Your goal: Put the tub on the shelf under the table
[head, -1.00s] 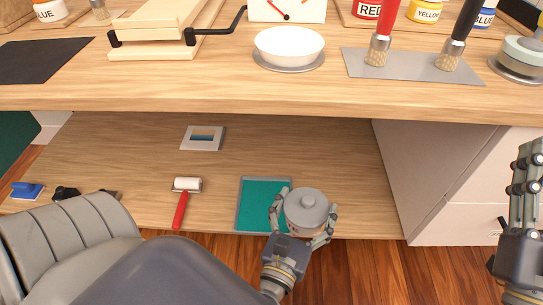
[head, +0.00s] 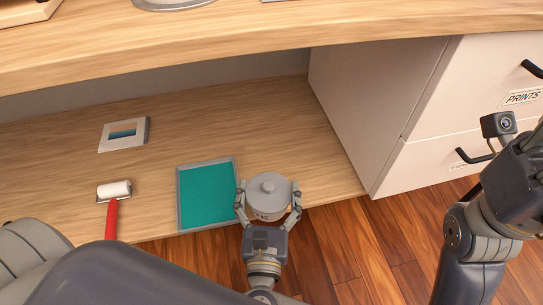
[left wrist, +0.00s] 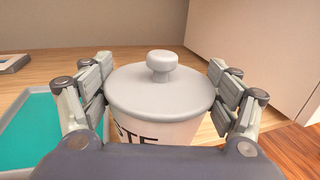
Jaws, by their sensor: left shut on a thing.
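The tub (head: 268,187) has a grey knobbed lid and a pale body. It also shows in the left wrist view (left wrist: 160,92), upright, with dark letters partly hidden on its front. My left gripper (head: 268,205) is shut on the tub, one finger set on each side. The tub is at the front edge of the wooden shelf (head: 230,110) under the table (head: 200,55), right of a teal tray. I cannot tell whether its base touches the shelf. My right arm shows at the right, but its fingertips are not clearly visible.
The teal tray (head: 207,195) lies close left of the tub. A roller with a red handle (head: 111,215) and a small framed picture (head: 124,134) lie farther left. A white drawer cabinet (head: 385,110) bounds the shelf on the right. The shelf behind the tub is clear.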

